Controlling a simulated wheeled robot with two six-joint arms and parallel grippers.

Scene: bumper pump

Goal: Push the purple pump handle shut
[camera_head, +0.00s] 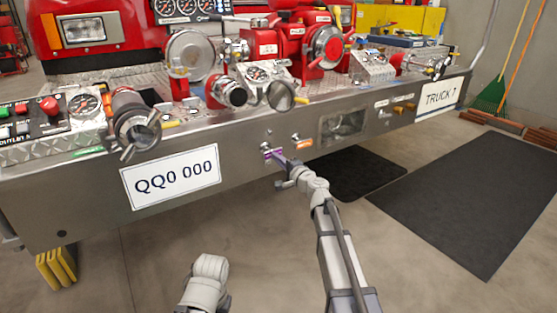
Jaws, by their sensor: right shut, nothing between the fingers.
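The purple pump handle (274,156) is small and sits on the front face of the steel bumper (245,172), right of the QQ0 000 plate. My right gripper (284,172) is shut and empty, just below and right of the handle. It overlaps the handle's lower end in the picture; I cannot tell whether they touch. Part of my left arm (207,275) shows at the bottom, but its gripper is not visible.
An orange-tagged fitting (302,143) sits right of the handle. A capped pipe outlet (137,130) juts out at the left, and several valves and gauges stand on top. Dark mats (470,195) lie on the floor at right. The floor before the bumper is clear.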

